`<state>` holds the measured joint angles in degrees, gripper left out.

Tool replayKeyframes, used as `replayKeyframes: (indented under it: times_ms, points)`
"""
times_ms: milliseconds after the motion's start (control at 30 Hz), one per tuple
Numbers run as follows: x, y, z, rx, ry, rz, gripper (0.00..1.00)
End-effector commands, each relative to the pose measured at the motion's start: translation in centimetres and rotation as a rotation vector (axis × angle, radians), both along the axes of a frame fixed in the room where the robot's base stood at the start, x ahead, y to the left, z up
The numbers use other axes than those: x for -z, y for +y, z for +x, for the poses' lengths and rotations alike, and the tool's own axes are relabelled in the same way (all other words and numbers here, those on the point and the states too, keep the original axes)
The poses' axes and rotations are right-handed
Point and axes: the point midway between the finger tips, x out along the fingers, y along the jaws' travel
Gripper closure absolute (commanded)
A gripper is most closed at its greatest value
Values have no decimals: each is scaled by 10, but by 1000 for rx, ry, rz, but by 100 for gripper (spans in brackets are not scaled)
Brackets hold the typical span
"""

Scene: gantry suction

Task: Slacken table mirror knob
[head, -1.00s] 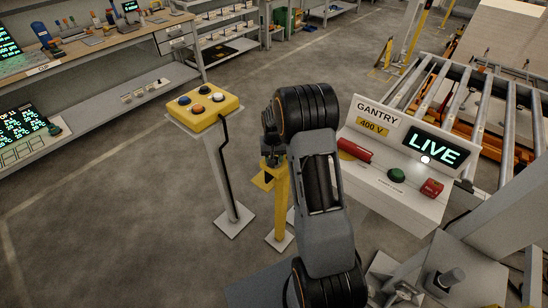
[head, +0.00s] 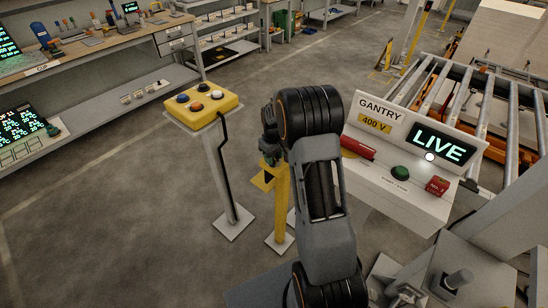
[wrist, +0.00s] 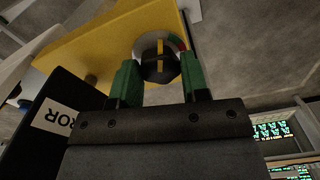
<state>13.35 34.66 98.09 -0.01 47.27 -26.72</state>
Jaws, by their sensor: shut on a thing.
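The knob (wrist: 160,66) is dark with a yellow stripe, set in a round silver dial with red and green marks at its right side. It sits on a yellow bracket (wrist: 100,55) in the wrist view. My gripper (wrist: 159,72) has green fingertips, one on each side of the knob, and is shut on it. A black plate (wrist: 52,122) at the left carries a white label ending in "ROR". In the head view my gripper (head: 268,128) is at the top of a yellow post (head: 283,205); my arm hides the knob there.
A yellow button box (head: 203,106) on a grey stand is just left of my gripper. A sloped gantry panel (head: 415,150) reading "LIVE", with a red handle, green button and red block, is at the right. A roller conveyor (head: 480,95) lies behind it. Open floor lies left.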

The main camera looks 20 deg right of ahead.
Motion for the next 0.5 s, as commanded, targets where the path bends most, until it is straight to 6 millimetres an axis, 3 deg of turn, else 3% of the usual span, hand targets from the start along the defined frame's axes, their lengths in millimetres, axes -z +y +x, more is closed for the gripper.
replayKeyframes:
  times_ms: [500]
  points:
    - [-1,0,1,-79,-2,0,82]
